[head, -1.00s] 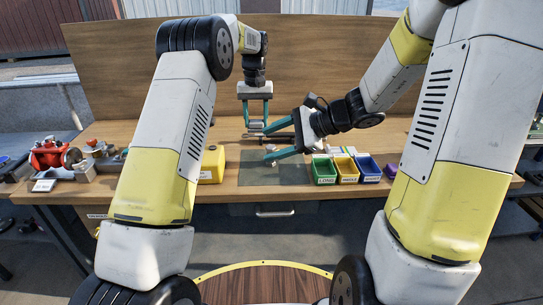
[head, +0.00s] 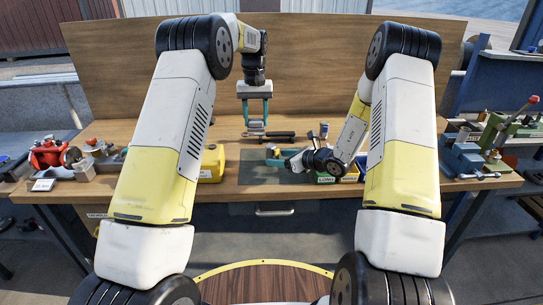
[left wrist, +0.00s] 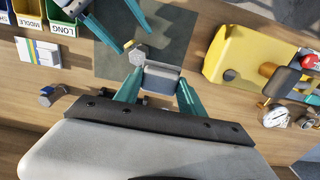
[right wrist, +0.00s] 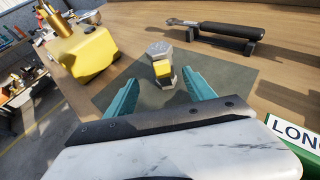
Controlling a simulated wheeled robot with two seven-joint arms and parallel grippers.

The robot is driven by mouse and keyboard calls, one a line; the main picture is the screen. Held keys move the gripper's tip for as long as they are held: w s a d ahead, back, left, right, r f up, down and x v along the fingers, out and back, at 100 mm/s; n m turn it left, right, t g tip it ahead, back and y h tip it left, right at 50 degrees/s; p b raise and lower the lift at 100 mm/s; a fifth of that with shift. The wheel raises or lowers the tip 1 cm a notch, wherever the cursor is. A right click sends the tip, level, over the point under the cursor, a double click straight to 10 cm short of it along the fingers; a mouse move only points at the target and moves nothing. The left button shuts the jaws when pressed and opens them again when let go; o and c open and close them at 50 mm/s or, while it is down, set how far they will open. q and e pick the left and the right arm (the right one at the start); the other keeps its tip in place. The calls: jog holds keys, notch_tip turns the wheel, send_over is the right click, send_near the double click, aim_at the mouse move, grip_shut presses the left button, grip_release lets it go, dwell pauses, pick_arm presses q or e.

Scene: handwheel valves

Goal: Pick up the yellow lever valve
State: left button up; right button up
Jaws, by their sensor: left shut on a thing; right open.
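A small valve with a silver hexagonal end and a yellow part (right wrist: 162,69) stands over the dark mat in the right wrist view. Its hexagonal end (left wrist: 137,54) also shows in the left wrist view; its lever cannot be made out. My right gripper (right wrist: 161,77) is open, with its teal fingers either side of the valve, near the tips; contact cannot be told. It is low over the mat in the head view (head: 273,155). My left gripper (head: 256,131) is higher, pointing down, and is shut on a grey block (left wrist: 162,76).
A large yellow block (head: 212,164) stands left of the mat (right wrist: 215,73). A black-handled wrench (right wrist: 215,31) lies behind. A green LONG bin (head: 326,178) is close to my right gripper. Red (head: 48,155) and green (head: 505,130) equipment stands at the table's ends.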

jog(key=x, duration=0.6)
jog(key=shift+w+d+f, duration=0.2)
jog(key=shift+w+f, duration=0.15)
grip_shut()
